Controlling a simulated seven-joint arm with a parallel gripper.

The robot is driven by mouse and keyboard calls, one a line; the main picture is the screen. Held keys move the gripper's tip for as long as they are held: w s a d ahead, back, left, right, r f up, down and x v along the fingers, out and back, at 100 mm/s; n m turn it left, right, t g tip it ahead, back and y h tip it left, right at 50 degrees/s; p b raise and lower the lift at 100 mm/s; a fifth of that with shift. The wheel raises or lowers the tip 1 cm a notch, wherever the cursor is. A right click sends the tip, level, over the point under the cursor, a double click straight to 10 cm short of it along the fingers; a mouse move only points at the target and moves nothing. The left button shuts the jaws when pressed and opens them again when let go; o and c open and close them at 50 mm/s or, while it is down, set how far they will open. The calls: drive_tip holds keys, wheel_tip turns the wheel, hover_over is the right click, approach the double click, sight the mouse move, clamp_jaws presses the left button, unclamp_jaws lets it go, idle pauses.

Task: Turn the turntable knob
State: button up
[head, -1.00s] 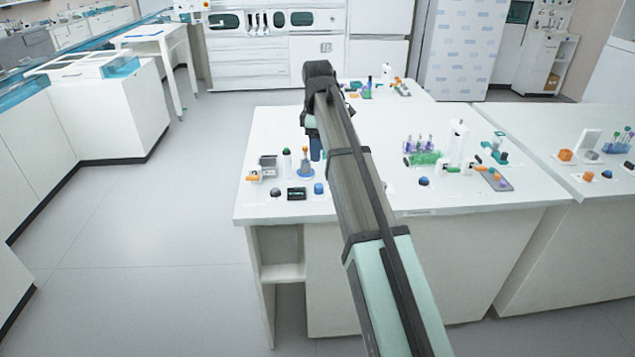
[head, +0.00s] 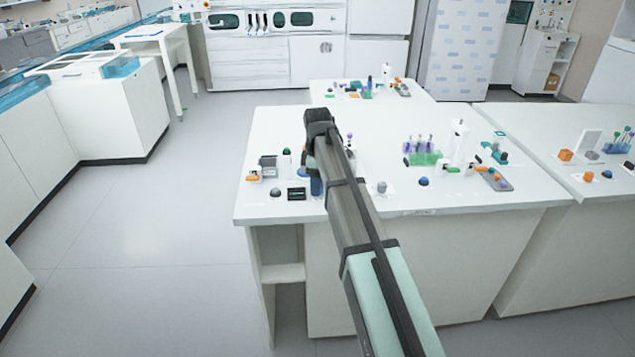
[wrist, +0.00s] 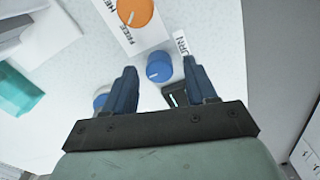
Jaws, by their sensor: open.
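A round blue knob (wrist: 159,67) with a white pointer line shows in the wrist view, beside a partly covered label (wrist: 182,43) ending in "URN". My gripper (wrist: 160,80) is open, with its dark blue fingers apart and the knob showing between their tips. Nothing is held, and I cannot tell how high above the knob the fingers are. In the head view my gripper (head: 316,184) points down over the bench's left front part, and the blue knob is hidden behind it. A blue disc (head: 302,174), probably the turntable, shows just left of the gripper.
An orange knob (wrist: 135,10) with lettering around it lies beyond the blue knob. A black box (head: 296,194) and a dark knob (head: 275,192) sit near the bench's front edge. A grey knob (head: 381,187) and a green tube rack (head: 425,158) stand to the right.

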drive_tip(key=shift+c, duration=0.4)
clamp_jaws()
drive_tip(key=shift+m, duration=0.4)
drive_tip(key=m, duration=0.4)
drive_tip(key=shift+w+m, duration=0.1)
drive_tip(key=shift+m, duration=0.3)
drive_tip(key=shift+d+m, duration=0.1)
drive_tip(key=shift+m, duration=2.1)
